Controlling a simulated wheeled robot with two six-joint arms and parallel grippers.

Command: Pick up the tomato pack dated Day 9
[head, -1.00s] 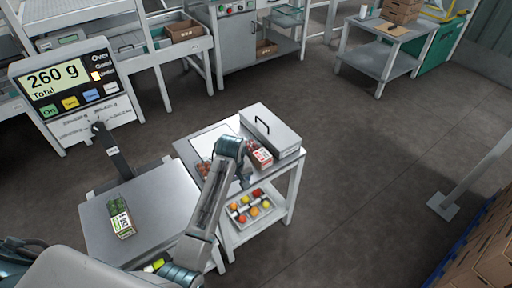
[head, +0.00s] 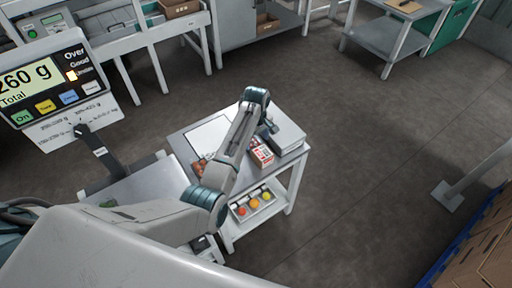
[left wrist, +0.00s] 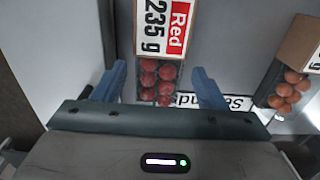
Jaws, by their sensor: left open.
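A tomato pack (left wrist: 165,55) with red tomatoes and a white and red label, "Red 235 g", lies between the fingers of my left gripper (left wrist: 158,80) in the left wrist view. The gripper is open and its blue fingers stand on either side of the pack, with gaps. A second pack (left wrist: 291,85) with orange-red tomatoes is to the right. I can read no day date on either. In the head view a pack with a red and white label (head: 262,155) sits on the small table (head: 182,137), beside my left gripper (head: 268,135). My right gripper is out of view.
A tray of coloured tomatoes (head: 240,213) is on the lower shelf. The scale display (head: 45,80) reads 260 g at the left. A partly printed sign (left wrist: 225,102) lies near the packs. Open floor lies to the right.

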